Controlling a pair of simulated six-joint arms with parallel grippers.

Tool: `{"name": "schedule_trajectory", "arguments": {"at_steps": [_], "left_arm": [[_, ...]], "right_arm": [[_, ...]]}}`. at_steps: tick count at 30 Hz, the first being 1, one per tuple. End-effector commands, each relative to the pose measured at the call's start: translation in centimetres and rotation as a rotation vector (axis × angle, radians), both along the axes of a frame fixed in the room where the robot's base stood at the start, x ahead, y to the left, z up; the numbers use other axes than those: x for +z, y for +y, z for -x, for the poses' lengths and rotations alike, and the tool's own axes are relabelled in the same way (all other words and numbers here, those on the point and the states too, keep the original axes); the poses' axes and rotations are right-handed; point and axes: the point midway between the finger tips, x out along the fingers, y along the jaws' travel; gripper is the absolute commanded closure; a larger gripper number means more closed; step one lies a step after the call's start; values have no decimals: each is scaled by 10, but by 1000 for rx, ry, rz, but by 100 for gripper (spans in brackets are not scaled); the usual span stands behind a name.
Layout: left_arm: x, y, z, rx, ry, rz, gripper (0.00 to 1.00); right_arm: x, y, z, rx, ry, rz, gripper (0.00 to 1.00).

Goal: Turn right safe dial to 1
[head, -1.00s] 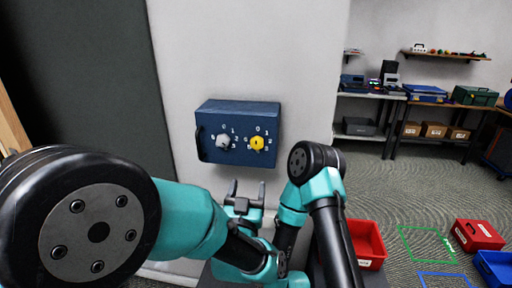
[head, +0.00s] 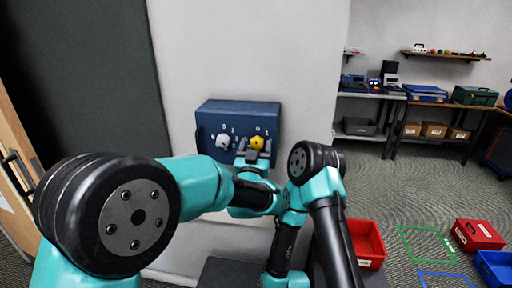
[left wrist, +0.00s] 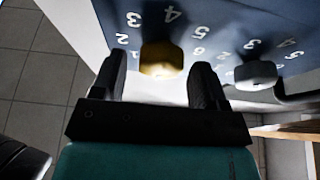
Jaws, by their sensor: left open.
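A blue safe box (head: 238,107) is on the pale wall, with a grey dial (head: 223,142) on the left and a yellow dial (head: 257,142) on the right, each ringed by white numbers. My left gripper (head: 255,155) is open just in front of and slightly below the yellow dial. In the left wrist view, where the panel appears inverted, the yellow dial (left wrist: 161,58) lies between the spread fingers of my left gripper (left wrist: 160,72), with visible gaps at both sides. The grey dial (left wrist: 256,74) is outside the right finger. My right gripper is not in view.
My right arm's elbow stands close to the right of my left gripper. A red bin (head: 366,243) is on the lower right, with another red box (head: 478,235) and a blue bin (head: 495,266) farther right. Shelves and a bench (head: 375,95) stand at the back right.

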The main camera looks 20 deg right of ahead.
Motion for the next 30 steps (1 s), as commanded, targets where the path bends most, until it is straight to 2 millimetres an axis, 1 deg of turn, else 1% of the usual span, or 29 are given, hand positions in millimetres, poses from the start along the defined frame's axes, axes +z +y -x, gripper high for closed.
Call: {"name": "schedule_trajectory", "arguments": {"at_steps": [8, 11, 23, 30], "left_arm": [[1, -1, -1, 0, 0, 0, 33], [1, -1, -1, 0, 0, 0, 40], [1, -1, -1, 0, 0, 0, 79], [1, -1, -1, 0, -7, -10, 79]], "right_arm": [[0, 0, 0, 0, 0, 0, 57], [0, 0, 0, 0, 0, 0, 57], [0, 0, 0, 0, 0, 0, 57], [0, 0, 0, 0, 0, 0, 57]]}}
